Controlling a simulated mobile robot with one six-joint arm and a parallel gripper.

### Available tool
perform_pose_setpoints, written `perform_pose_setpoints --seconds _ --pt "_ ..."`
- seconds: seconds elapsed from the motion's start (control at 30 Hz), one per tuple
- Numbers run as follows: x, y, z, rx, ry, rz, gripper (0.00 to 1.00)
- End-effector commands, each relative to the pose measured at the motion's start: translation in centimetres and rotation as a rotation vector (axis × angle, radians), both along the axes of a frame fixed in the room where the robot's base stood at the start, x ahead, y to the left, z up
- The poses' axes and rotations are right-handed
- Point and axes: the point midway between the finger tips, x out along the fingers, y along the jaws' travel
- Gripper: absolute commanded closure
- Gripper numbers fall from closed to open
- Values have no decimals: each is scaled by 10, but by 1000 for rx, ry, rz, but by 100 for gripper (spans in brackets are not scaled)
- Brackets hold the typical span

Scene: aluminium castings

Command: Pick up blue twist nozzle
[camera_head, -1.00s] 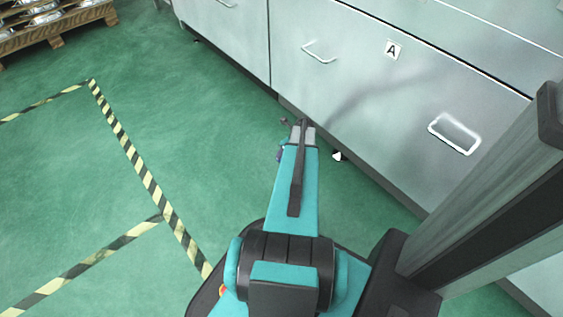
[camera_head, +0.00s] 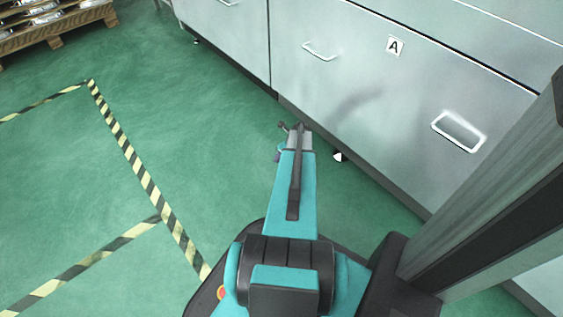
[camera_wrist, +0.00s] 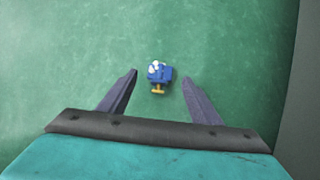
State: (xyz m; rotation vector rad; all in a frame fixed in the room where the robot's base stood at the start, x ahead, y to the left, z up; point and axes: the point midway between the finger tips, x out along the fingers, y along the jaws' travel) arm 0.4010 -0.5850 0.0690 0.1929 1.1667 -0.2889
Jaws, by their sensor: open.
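A small blue twist nozzle (camera_wrist: 160,73) with pale parts on top and a yellow-orange piece at its lower end lies on the green floor in the wrist view. It sits between the lines of my two fingers, just beyond the level of their tips. My gripper (camera_wrist: 158,76) is open and empty, with a finger on each side and apart from the nozzle. In the head view my gripper is at the far end of my teal arm, near the cabinet base, and its fingertips are hard to make out.
A grey cabinet (camera_head: 345,90) with drawer handles and an "A" label stands beyond my arm. The cabinet also edges the wrist view at right (camera_wrist: 305,110). Striped tape (camera_head: 140,170) marks open floor at left. A pallet with metal parts (camera_head: 55,22) is far left.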

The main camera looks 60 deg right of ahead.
Motion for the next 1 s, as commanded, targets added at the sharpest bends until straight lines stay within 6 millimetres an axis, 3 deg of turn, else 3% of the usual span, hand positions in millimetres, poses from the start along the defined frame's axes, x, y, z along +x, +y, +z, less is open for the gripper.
perform_pose_setpoints --seconds 0.3,0.97,1.0 --pt "11 -4 -29 0 0 0 42" --pt "12 -4 -31 0 0 0 42" --pt "12 -4 -31 0 0 0 47"
